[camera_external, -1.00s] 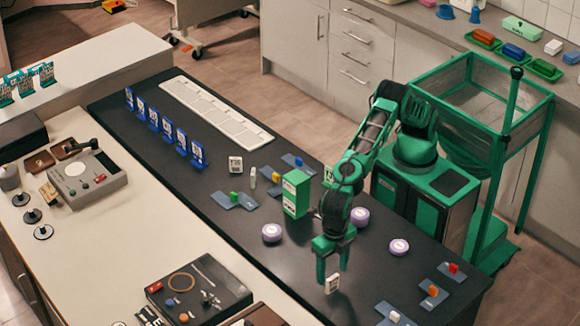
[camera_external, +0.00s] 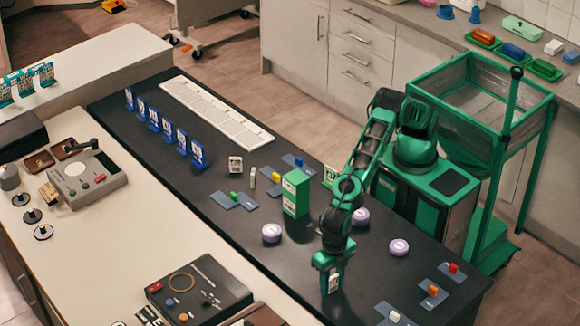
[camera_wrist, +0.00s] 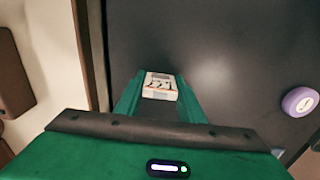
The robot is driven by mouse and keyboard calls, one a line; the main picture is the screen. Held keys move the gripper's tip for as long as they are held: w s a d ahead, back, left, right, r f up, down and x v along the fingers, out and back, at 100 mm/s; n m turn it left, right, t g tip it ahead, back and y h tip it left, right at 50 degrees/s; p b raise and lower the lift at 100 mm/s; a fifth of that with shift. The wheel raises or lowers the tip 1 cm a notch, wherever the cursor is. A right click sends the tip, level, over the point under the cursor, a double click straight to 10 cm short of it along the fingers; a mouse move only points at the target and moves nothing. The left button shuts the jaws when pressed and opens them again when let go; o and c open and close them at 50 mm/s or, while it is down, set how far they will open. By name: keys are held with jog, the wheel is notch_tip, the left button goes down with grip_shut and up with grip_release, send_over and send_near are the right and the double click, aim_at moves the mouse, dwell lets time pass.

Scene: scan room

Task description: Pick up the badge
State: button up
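The badge is a small pale block with dark printed marks. It stands on the dark bench in the external view (camera_external: 334,283), near the front edge. My gripper (camera_external: 332,286) points down with one green finger on each side of it. In the wrist view the badge (camera_wrist: 160,86) lies between the two fingertips of my gripper (camera_wrist: 160,90), and both fingers appear to touch its sides. The gripper looks shut on it. The fingers hide the badge's side edges.
Purple-white round pucks (camera_external: 271,232) stand around the arm, one to the right (camera_external: 399,247). A green box (camera_external: 296,193) stands behind. Blue-grey plates with coloured blocks (camera_external: 433,292) lie to the right. A dark tool case (camera_external: 199,290) is on the left counter.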

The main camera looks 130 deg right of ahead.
aim_at(332, 278)
jog(key=shift+r, duration=0.15)
notch_tip(332, 278, up, 4)
jog(key=shift+f, duration=0.2)
jog(key=s+a+r, duration=0.7)
jog(key=s+a, duration=0.1)
jog(key=shift+a, duration=0.25)
